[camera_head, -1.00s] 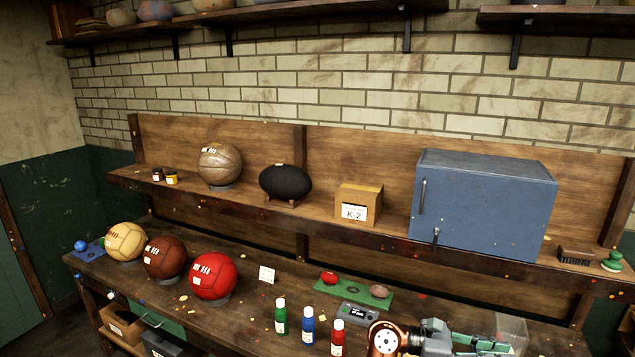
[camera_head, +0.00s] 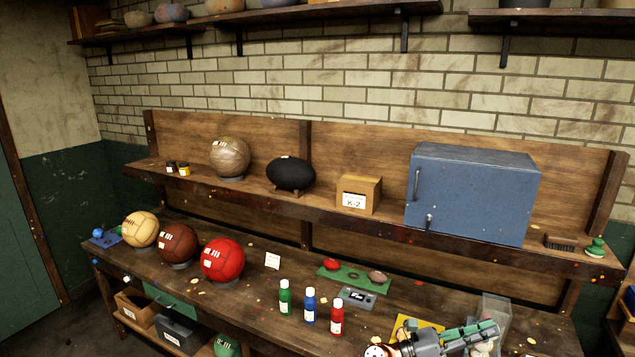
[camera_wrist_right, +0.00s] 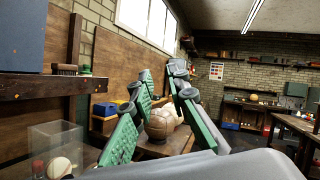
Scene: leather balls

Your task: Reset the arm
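My right gripper (camera_head: 484,333) shows at the bottom right of the head view, low over the bench's right part. In the right wrist view its two green-padded fingers (camera_wrist_right: 160,112) stand apart with nothing held between them. A tan leather ball (camera_wrist_right: 159,124) shows beyond the gap, well past the fingers. My left gripper is not in the head view. On the workbench (camera_head: 235,305) sit a cream ball (camera_head: 140,229), a brown ball (camera_head: 177,243) and a red ball (camera_head: 222,260), away from my right gripper.
Green (camera_head: 285,297), blue (camera_head: 310,305) and red (camera_head: 337,316) bottles stand left of my right gripper. A clear box (camera_head: 492,309) is close behind it. The shelf above holds a blue cabinet (camera_head: 470,195), a cardboard box (camera_head: 359,194) and a black oval ball (camera_head: 290,173).

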